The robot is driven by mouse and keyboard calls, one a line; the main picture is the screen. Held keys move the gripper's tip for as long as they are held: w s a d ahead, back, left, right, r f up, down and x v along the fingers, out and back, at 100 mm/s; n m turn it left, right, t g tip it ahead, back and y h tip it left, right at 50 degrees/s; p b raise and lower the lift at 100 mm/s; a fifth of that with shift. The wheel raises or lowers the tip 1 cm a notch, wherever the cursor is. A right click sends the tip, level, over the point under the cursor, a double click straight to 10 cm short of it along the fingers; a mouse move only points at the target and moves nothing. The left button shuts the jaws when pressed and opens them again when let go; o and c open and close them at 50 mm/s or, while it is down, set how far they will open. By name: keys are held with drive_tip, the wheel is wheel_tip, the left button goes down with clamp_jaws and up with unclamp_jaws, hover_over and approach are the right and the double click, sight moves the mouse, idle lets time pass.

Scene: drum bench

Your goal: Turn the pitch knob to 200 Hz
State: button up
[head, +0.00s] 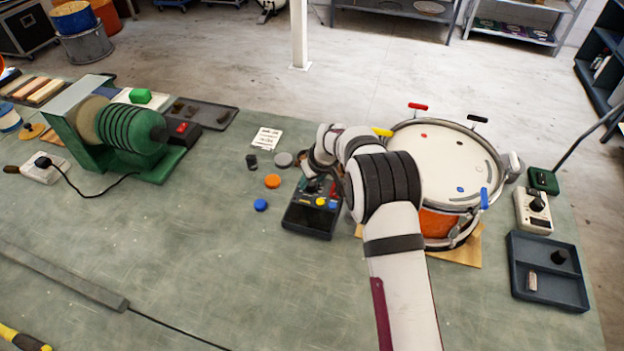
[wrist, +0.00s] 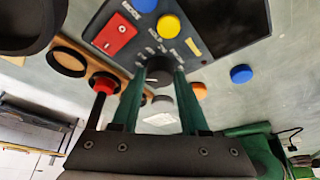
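A dark control box (head: 308,222) stands on the bench left of the drum, partly behind my arm. Its tilted panel also shows in the wrist view (wrist: 185,12), with printed marks around a black knob (wrist: 160,66). My gripper (wrist: 161,72) has its two green fingers on either side of this knob, and the knob fills the gap between the fingertips. The gripper looks shut on it. In the head view the fingertips and knob are too small and covered to make out. The knob's pointer and the numbers cannot be read.
The panel carries a red switch (wrist: 114,35), a yellow button (wrist: 168,26), a blue button (wrist: 145,4) and a dark screen (wrist: 222,20). The drum (head: 440,150) stands close on the right. Loose orange (head: 272,181) and blue (head: 260,205) caps lie left of the box.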

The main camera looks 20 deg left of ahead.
clamp_jaws()
drive_tip(key=shift+m, duration=0.6)
drive_tip(key=o, duration=0.8)
unclamp_jaws()
drive_tip(key=shift+r, duration=0.1)
drive_tip(key=v, duration=1.5)
drive_tip(key=shift+s+a+r, duration=0.15)
drive_tip(key=shift+s+r, duration=0.15)
drive_tip(key=shift+s, duration=0.05)
